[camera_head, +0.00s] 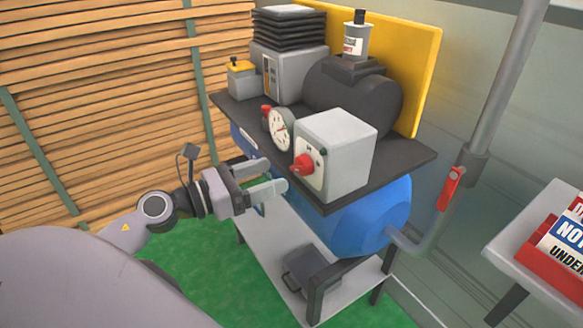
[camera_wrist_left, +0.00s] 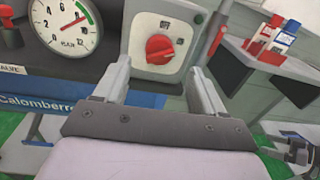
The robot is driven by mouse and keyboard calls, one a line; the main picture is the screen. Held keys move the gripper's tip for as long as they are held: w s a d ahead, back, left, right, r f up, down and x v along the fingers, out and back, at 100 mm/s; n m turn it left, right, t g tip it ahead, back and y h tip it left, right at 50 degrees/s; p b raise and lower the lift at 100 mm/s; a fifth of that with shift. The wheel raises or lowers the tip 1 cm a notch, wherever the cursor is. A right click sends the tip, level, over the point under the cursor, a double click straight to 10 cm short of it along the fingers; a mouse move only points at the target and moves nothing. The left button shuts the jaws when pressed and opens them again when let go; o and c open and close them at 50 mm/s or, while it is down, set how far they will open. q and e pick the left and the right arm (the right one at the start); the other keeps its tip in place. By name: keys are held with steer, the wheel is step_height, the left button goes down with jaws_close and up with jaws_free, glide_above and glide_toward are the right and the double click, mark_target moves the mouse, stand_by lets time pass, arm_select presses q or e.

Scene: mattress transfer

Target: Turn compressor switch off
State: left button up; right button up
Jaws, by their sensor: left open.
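The compressor switch is a red rotary knob (camera_head: 303,165) on the front plate of a grey box (camera_head: 349,157) that stands on the compressor's dark top plate. In the left wrist view the red knob (camera_wrist_left: 160,49) sits on a pale plate with small markings, its pointer tilted. My left gripper (camera_head: 268,176) is open and empty, in front of and a little below the knob. In the left wrist view its fingers (camera_wrist_left: 162,75) frame the knob from below, apart from it.
A pressure gauge (camera_head: 279,129) with a red valve stands left of the box. The blue tank (camera_head: 370,215) hangs below the top plate. A red-handled pipe valve (camera_head: 451,188) is to the right. A grey table (camera_head: 524,247) with a red sign box stands at far right.

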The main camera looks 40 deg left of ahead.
mark_target(293, 167)
arm_select(q)
steer(key=p+x, duration=0.1)
steer(key=x, duration=0.3)
steer(key=shift+r, duration=0.15)
steer(key=shift+p+x, duration=0.45)
steer(key=shift+x, duration=0.5)
steer(key=c, duration=1)
